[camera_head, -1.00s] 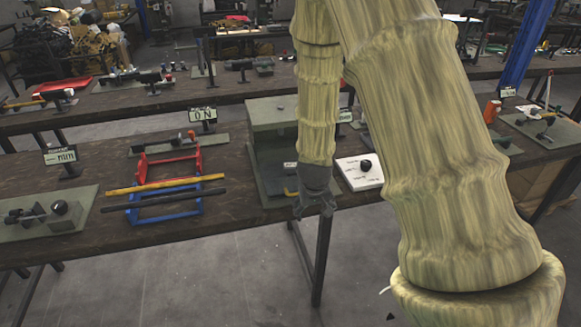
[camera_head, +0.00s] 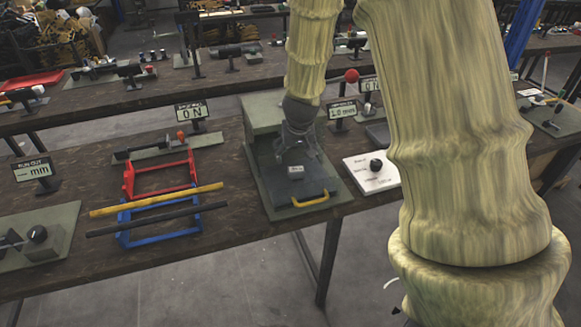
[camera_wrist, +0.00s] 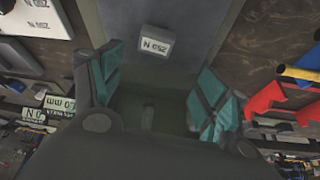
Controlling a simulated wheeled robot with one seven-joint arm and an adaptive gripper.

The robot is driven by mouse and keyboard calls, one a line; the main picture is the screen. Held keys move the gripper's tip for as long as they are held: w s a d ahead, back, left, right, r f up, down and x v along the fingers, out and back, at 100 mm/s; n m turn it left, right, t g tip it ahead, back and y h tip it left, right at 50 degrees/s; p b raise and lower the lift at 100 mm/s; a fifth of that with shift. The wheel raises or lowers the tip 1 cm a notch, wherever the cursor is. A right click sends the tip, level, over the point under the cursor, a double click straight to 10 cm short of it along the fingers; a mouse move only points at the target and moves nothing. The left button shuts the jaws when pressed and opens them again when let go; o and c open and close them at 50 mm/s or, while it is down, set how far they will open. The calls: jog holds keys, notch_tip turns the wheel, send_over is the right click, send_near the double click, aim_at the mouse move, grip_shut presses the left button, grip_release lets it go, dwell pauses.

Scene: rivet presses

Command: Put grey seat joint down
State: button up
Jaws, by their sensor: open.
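My gripper (camera_head: 297,156) points down over the dark grey press unit (camera_head: 312,188), which has a yellow handle at its front. In the wrist view my gripper (camera_wrist: 160,95) has its teal finger pads spread apart. The press's small "250 N" label (camera_wrist: 157,42) lies just beyond them. A small dim grey shape (camera_wrist: 148,118) shows between the fingers; I cannot tell whether it is the grey seat joint. No separate grey seat joint can be made out in the head view, and my gripper covers part of the press.
A red frame (camera_head: 160,176) and a blue frame (camera_head: 160,222), with a yellow bar and a black bar across, stand left of the press. A white panel with a black knob (camera_head: 376,164) is at its right. Small display signs (camera_head: 191,110) stand behind. Bare bench (camera_head: 85,180) shows at left.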

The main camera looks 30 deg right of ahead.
aim_at(296, 167)
jog(key=x, duration=0.5)
jog(key=shift+d+p, duration=0.1)
jog(key=shift+p, duration=0.3)
jog(key=shift+d+f+p, duration=0.2)
jog(key=shift+f+p, duration=0.15)
jog(key=shift+f, duration=0.05)
jog(key=x, duration=0.1)
jog(key=p+x, duration=0.1)
jog(key=x, duration=0.1)
jog(key=shift+d+r, duration=0.1)
jog(key=shift+d, duration=0.25)
jog(key=shift+w+f, duration=0.25)
jog(key=shift+f, duration=0.35)
jog(key=shift+c, duration=0.4)
jog(key=c, duration=1.1)
jog(key=shift+r, duration=0.1)
